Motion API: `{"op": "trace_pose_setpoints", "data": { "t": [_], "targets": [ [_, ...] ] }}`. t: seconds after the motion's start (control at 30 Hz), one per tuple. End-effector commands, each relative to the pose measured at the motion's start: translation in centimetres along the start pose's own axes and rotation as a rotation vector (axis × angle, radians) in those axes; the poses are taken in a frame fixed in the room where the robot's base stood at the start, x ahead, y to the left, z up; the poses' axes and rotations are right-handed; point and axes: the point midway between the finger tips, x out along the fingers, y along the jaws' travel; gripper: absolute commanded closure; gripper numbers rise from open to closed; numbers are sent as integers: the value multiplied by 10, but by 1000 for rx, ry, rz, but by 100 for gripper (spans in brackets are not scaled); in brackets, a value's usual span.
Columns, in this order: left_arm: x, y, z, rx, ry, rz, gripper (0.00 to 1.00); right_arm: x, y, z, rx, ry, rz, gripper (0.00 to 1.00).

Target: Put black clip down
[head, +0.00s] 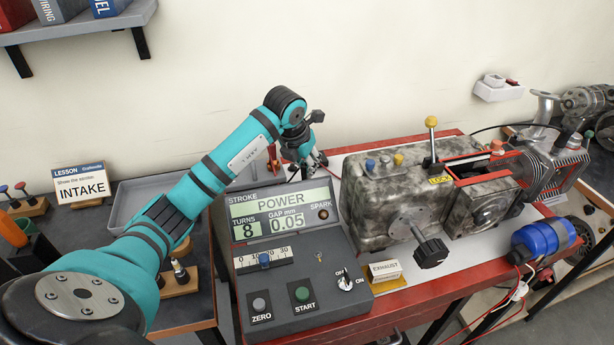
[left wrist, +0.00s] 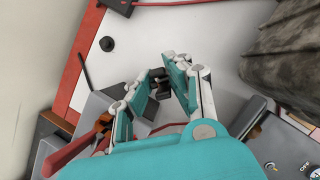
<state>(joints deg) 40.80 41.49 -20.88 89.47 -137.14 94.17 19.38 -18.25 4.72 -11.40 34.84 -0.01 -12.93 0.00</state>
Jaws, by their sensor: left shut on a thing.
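My left gripper (head: 311,163) is behind the grey control console (head: 290,262), beside the left end of the engine block. In the left wrist view its fingers (left wrist: 165,88) point down over the white board and the console's back edge. The gripper is shut on a small dark piece, which looks like the black clip (left wrist: 157,82). Most of the clip is hidden by the fingers, and I cannot tell whether it touches the surface below. In the head view I cannot make the clip out. My right gripper is in neither view.
The mottled engine block (head: 385,200) stands close to the right of the gripper. Red-handled pliers (left wrist: 85,143) lie at lower left in the wrist view. A small black knob (left wrist: 107,44) stands on the white board (left wrist: 190,35), which is otherwise mostly clear. A grey tray (head: 150,200) lies left.

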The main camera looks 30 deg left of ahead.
Motion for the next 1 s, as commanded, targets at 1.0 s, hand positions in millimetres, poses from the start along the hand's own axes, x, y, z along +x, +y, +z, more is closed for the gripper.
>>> {"op": "trace_pose_setpoints", "data": {
  "t": [1.0],
  "targets": [
    [39, 0, -16, 0, -1, -1, 61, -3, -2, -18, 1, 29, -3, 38]
  ]
}}
